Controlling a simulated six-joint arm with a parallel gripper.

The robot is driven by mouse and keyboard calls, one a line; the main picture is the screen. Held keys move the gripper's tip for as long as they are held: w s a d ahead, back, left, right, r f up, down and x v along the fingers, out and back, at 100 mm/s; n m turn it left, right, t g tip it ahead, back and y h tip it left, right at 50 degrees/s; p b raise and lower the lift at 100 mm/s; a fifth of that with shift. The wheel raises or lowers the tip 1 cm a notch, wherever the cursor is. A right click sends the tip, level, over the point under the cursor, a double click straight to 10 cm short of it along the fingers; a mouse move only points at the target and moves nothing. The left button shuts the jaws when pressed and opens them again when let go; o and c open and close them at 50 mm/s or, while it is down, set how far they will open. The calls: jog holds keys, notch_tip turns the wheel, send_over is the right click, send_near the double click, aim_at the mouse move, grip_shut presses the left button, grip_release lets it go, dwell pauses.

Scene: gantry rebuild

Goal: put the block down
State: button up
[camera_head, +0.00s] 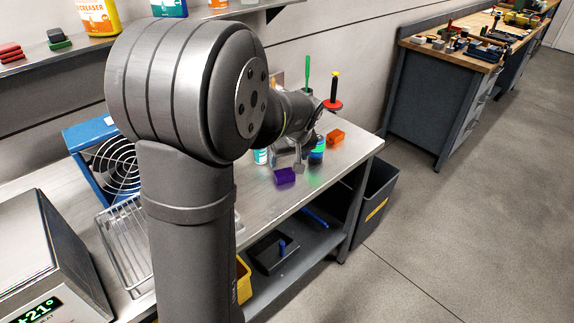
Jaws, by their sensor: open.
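A purple block (284,176) lies on the metal bench (255,205), close to its front edge. My gripper (297,160) is just above and behind the purple block, small in the view; its jaws are open and hold nothing that I can see. A finger comes down close to the block's right end; I cannot tell if it touches. An orange block (336,137) lies farther back on the bench, to the right of my gripper. My arm hides much of the bench.
A can with blue and green bands (317,152) stands right beside my gripper. A white-and-teal can (261,156) is to its left. A red disc on a spike (332,104) and a green-handled tool (308,72) stand behind. A blue fan (112,160) and wire rack (126,240) are at left.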

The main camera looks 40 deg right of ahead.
aim_at(285, 173)
jog(key=shift+v, duration=1.2)
jog(key=x, duration=1.2)
jog(key=shift+f, duration=0.3)
notch_tip(285, 173, up, 3)
jog(key=shift+f, duration=0.25)
jog(key=shift+r, duration=0.4)
jog(key=shift+f, duration=0.1)
